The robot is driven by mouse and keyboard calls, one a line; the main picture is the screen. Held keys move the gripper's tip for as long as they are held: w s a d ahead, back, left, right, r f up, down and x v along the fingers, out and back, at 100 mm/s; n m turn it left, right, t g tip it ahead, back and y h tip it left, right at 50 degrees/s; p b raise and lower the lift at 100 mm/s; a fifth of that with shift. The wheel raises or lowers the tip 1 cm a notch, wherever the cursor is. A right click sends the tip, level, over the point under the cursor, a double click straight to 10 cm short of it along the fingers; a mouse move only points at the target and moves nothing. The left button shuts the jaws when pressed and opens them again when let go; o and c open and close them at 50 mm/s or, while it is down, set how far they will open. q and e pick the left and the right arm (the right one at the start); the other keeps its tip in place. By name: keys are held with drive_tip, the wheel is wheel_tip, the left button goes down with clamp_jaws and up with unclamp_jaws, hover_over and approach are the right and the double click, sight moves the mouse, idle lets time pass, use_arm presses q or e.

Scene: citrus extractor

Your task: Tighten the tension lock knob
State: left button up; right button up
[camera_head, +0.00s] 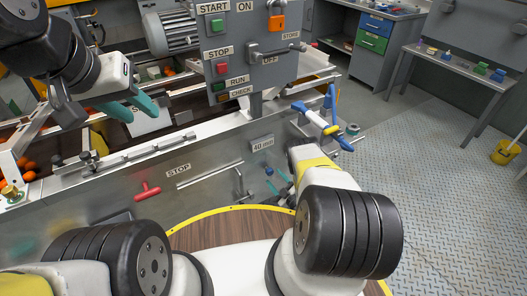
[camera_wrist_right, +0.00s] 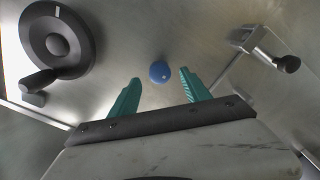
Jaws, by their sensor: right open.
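A small round blue knob (camera_head: 269,171) sits on the front panel of the grey machine; I take it to be the tension lock knob, though no label for it shows. It also shows in the right wrist view (camera_wrist_right: 159,72). My right gripper (camera_head: 279,184) is open in front of the panel. In the wrist view its teal fingers (camera_wrist_right: 158,82) stand either side of the knob, apart from it. My left gripper (camera_head: 146,108) is over the machine at the upper left, its teal fingers apart and empty.
A red T-handle (camera_head: 146,190) is on the panel to the left. A black handwheel (camera_wrist_right: 57,42) and a black-tipped lever (camera_wrist_right: 286,63) flank the knob. The control box (camera_head: 240,60) stands above.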

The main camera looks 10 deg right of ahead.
sight(271, 174)
drive_tip(key=shift+x, duration=2.4)
drive_tip(key=shift+c, duration=0.3)
clamp_jaws()
drive_tip(key=shift+m, duration=0.4)
